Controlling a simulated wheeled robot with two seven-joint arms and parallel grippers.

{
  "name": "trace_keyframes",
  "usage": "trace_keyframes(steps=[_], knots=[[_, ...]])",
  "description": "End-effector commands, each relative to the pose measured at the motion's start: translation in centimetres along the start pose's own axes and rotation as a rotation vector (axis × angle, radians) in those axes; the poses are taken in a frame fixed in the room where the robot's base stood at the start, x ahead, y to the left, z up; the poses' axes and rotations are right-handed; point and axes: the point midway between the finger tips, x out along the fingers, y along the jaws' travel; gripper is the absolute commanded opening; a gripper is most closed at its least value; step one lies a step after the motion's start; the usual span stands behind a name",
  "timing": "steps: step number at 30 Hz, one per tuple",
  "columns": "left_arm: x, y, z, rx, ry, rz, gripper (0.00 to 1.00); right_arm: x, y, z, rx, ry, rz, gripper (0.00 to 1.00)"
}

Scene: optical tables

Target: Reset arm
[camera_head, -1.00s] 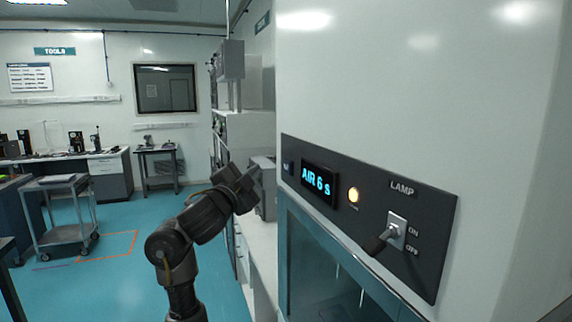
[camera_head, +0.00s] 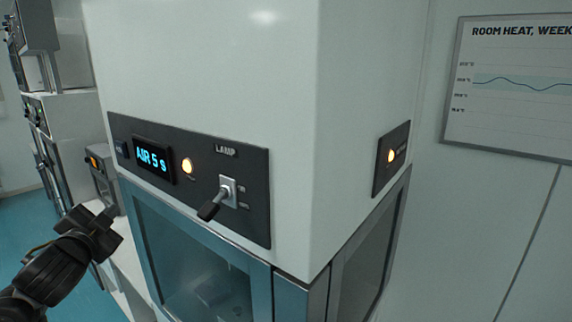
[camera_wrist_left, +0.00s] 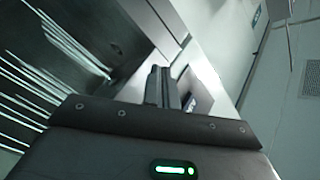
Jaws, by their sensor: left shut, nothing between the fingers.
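My left gripper (camera_head: 108,215) is at the lower left of the head view, left of the cabinet panel and apart from it. Its dark fingers are closed together with nothing between them; they also show in the left wrist view (camera_wrist_left: 163,88). The black control panel (camera_head: 255,205) carries a blue display (camera_head: 153,159) reading "AIR 5 s", a lit amber lamp (camera_head: 187,166) and a toggle switch (camera_head: 213,205) marked LAMP. The switch's lever slants down and left. My right gripper is not in view.
The white cabinet (camera_head: 220,70) has glazed lower doors (camera_head: 185,250). A second small panel with an amber light (camera_head: 391,156) is on its right side. A wall chart (camera_head: 520,90) hangs at right. Other equipment (camera_head: 62,120) stands at left beside open blue floor (camera_head: 22,205).

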Motion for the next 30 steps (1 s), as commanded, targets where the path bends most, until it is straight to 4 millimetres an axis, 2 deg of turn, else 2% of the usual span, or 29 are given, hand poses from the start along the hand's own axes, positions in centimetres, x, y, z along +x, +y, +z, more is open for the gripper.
trace_keyframes(steps=[1, 3, 5, 6, 8, 9, 12, 15, 18, 24, 29, 30], knots=[[-0.7, 4.3, 1.7, -0.028, -0.052, 0.068, 0.00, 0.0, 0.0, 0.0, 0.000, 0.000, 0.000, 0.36], [-2.3, 9.4, 3.8, -0.078, -0.126, 0.149, 0.00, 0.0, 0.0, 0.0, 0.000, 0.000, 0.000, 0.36], [-4.1, 13.6, 5.7, -0.121, -0.194, 0.218, 0.00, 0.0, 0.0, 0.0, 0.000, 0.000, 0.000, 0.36], [-5.5, 16.3, 6.8, -0.150, -0.241, 0.265, 0.00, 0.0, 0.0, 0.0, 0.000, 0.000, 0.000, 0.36], [-8.1, 20.1, 8.6, -0.195, -0.318, 0.333, 0.00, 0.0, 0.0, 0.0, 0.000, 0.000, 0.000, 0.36], [-10.0, 22.5, 9.7, -0.225, -0.370, 0.379, 0.00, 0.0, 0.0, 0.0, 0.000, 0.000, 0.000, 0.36], [-15.3, 27.8, 12.1, -0.300, -0.504, 0.487, 0.00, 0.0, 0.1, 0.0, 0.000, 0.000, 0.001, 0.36], [-20.3, 31.6, 13.7, -0.362, -0.623, 0.574, 0.00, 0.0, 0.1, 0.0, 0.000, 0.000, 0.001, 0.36], [-24.6, 34.2, 14.8, -0.412, -0.724, 0.641, 0.00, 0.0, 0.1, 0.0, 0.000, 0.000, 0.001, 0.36], [-32.0, 37.6, 15.9, -0.491, -0.895, 0.747, 0.00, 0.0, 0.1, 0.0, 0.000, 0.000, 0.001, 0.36], [-37.2, 39.6, 16.3, -0.545, -1.019, 0.816, 0.00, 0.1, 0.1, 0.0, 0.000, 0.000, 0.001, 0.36], [-36.3, 41.2, 17.6, -0.539, -1.017, 0.813, 0.00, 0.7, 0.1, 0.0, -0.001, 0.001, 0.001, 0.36]])
